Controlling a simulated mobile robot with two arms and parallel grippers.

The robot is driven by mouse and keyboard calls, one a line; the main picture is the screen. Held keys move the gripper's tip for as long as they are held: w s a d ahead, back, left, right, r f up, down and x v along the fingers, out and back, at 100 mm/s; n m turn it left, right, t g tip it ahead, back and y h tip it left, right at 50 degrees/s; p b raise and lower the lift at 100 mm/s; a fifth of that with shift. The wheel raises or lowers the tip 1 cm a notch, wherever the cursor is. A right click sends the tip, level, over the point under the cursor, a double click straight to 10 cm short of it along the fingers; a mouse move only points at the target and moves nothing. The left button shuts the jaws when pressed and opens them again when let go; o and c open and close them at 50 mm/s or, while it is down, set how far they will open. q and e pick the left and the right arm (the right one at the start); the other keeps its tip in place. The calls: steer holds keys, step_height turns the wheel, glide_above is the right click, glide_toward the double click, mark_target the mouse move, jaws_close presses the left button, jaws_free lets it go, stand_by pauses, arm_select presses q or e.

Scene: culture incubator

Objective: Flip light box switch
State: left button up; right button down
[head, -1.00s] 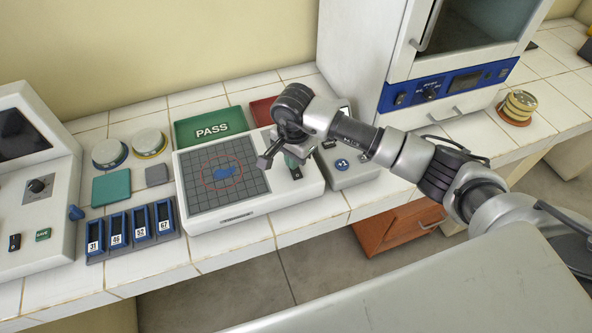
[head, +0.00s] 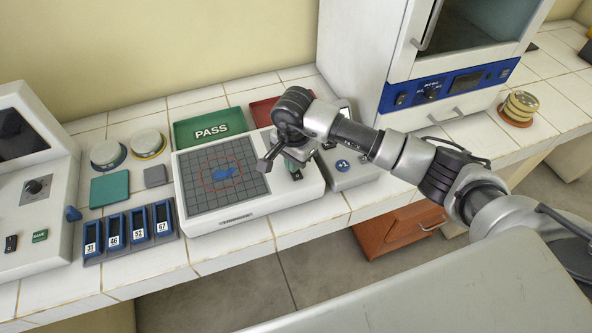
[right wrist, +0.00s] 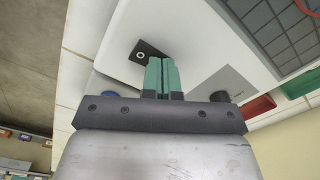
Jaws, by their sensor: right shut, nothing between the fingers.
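The light box (head: 240,207) is a white case on the tiled bench, with a dark gridded panel bearing a blue blot and a red ring. Its switch (head: 298,175) is a small dark plate on the right part of the top; the right wrist view shows a black plate (right wrist: 141,54) with a pale ring. My right gripper (head: 292,163) is over the box's right side, close to the switch. In the right wrist view its green fingertips (right wrist: 161,74) are together and empty, overlapping the plate's edge. Contact cannot be told. My left gripper is out of view.
A grey-white unit with a blue +1 button (head: 342,164) stands right of the box. A green PASS tray (head: 210,128) and a red tray (head: 262,110) lie behind. A rack of numbered blue slots (head: 137,233) is at left. An incubator (head: 361,60) stands at back right.

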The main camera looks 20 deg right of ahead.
steer(key=shift+r+p, duration=1.5)
steer(key=shift+r, duration=1.85)
